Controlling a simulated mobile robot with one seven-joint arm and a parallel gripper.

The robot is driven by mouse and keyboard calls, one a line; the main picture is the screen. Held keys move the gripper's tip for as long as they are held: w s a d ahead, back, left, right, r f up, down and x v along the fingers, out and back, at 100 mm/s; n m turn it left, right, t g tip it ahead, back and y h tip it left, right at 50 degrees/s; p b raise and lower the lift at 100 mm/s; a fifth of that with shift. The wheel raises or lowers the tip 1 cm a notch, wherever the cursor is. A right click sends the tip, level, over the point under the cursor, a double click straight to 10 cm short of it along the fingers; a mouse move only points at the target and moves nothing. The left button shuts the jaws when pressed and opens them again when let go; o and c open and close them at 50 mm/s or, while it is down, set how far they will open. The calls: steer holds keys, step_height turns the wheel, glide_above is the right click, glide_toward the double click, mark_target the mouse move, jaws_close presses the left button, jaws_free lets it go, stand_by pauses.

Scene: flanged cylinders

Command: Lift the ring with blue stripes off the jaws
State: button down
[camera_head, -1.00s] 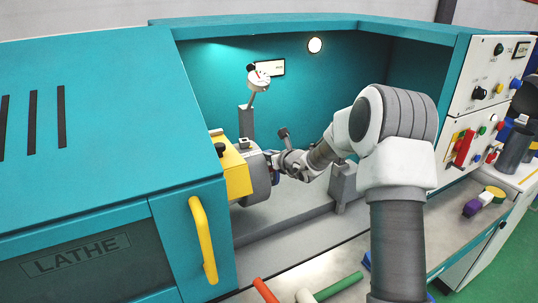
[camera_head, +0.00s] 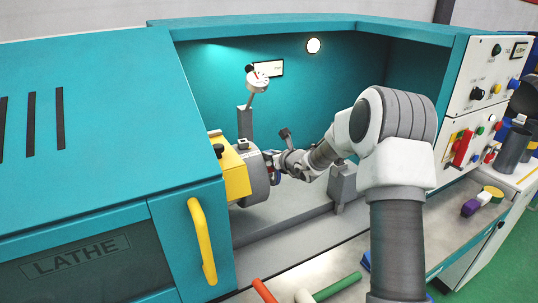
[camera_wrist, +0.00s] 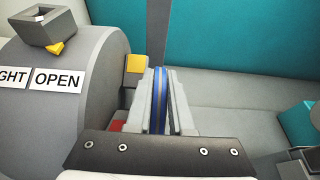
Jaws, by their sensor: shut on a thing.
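The ring with blue stripes (camera_wrist: 160,100) shows edge-on in the wrist view, as a narrow grey and dark band with blue lines. My gripper (camera_wrist: 163,85) is shut on it, with one pale finger on each side. The grey lathe chuck (camera_wrist: 95,75) is just left of the ring and carries labels, one reading OPEN. A yellow block (camera_wrist: 137,64) and a red block (camera_wrist: 118,125) show at the chuck's face beside my left finger. Whether the ring still touches the jaws is hidden. In the head view, my gripper (camera_head: 276,165) is at the right face of the chuck (camera_head: 257,180).
A dial gauge (camera_head: 258,85) on a post stands behind the chuck. A grey block (camera_head: 343,182) stands on the bed to the right. The yellow door handle (camera_head: 202,240) is at the front left. The lathe bed right of the chuck has free room.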

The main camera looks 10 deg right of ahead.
steer(key=shift+w+d, duration=0.2)
steer(key=shift+d, duration=0.35)
stand_by(0.7)
steer(key=shift+w+d+r+g+p, duration=0.15)
steer(key=shift+d+g+p, duration=0.25)
steer(key=shift+p, duration=1.05)
stand_by(0.7)
steer(key=shift+d, duration=0.15)
steer(key=shift+w+d+p, duration=0.2)
steer(key=shift+d+p, duration=0.1)
steer(key=shift+d, duration=0.25)
steer(key=shift+w+d+p, duration=0.2)
steer(key=shift+d+p, duration=0.1)
steer(key=shift+d, duration=0.25)
